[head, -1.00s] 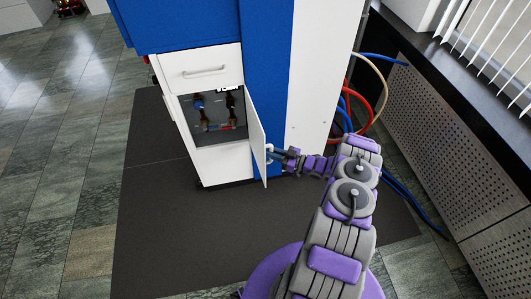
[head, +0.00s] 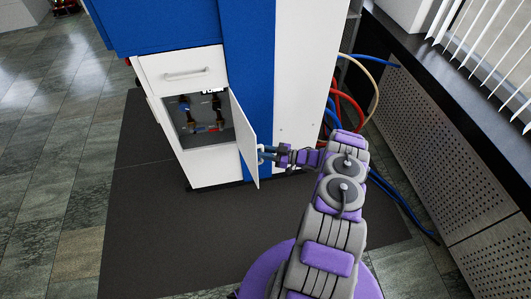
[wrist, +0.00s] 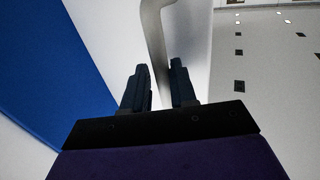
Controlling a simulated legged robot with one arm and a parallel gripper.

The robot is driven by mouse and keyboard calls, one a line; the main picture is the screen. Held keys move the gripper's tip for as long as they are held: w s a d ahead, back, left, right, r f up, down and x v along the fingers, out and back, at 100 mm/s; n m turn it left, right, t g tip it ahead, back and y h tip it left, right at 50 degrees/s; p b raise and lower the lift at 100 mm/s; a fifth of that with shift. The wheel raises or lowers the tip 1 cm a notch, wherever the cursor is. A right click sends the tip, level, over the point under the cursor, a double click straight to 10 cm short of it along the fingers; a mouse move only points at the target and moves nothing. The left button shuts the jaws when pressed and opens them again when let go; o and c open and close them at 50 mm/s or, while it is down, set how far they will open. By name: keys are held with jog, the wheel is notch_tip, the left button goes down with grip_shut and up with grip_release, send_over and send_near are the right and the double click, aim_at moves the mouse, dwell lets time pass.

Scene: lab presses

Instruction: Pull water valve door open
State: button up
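The water valve door (head: 246,142) is a white panel on the cabinet's front. It stands open, swung outward on its right side. The valve compartment (head: 198,124) behind it is exposed, with dark pipes and small red and blue parts inside. My gripper (head: 266,155) reaches in from the right at the door's outer face, at the handle. The handle's lower end is hidden by the gripper.
A white drawer (head: 184,70) with a bar handle sits above the compartment. The blue and white machine body (head: 247,80) stands just right of it. Hoses (head: 372,92) hang further right by a perforated panel (head: 430,140). The dark mat (head: 160,235) in front is clear.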

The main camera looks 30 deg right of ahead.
jog(key=shift+o, duration=0.6)
jog(key=shift+w+r, duration=0.15)
jog(key=shift+w, duration=0.3)
jog(key=shift+o, duration=1.3)
jog(key=shift+a, duration=0.1)
jog(key=shift+s, duration=0.1)
jog(key=shift+d+f, duration=0.2)
jog(key=shift+f, duration=0.05)
jog(key=shift+s, duration=0.1)
jog(key=p+v, duration=0.2)
jog(key=v, duration=1.5)
jog(key=shift+s, duration=0.2)
